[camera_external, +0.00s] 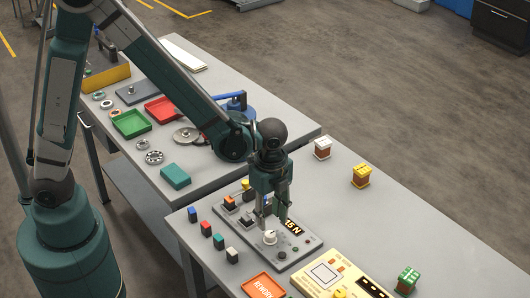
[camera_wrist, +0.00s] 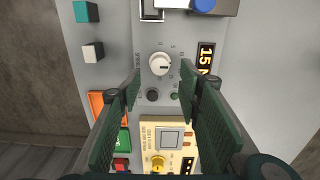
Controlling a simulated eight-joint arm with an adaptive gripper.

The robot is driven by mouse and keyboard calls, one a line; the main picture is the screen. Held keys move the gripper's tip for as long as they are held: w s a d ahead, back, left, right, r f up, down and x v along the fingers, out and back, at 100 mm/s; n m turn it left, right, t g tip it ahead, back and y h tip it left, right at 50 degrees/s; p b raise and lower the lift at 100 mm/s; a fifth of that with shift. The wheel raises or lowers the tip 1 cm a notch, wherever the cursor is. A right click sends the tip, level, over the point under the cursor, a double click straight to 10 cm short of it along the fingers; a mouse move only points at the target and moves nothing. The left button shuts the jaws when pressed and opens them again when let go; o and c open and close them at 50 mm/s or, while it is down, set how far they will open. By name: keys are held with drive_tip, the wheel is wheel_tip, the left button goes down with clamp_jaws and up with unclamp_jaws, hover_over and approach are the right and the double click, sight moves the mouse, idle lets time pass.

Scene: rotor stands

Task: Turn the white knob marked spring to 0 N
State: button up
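The white knob (camera_wrist: 160,64) sits on a grey control panel (camera_wrist: 145,40). It has a dark pointer mark toward its right side in the wrist view, and small scale labels ring it. It also shows in the external view (camera_external: 270,238). An amber display (camera_wrist: 206,57) beside it reads 15 or 1.5 N; the decimal point is hard to tell. My gripper (camera_wrist: 160,82) is open and points down over the panel, its fingers either side of the knob's line with clear gaps. It shows above the knob in the external view (camera_external: 275,220).
A cream panel (camera_wrist: 150,130) with a yellow knob (camera_wrist: 158,163) lies just beside the grey panel. An orange tray (camera_external: 263,287) and several small coloured blocks (camera_external: 206,228) are near. A black button (camera_wrist: 152,94) sits close to the knob.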

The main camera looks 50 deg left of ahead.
sight(270, 232)
drive_tip(key=shift+f, duration=3.1)
drive_tip(key=shift+c, duration=0.6)
drive_tip(key=c, duration=0.8)
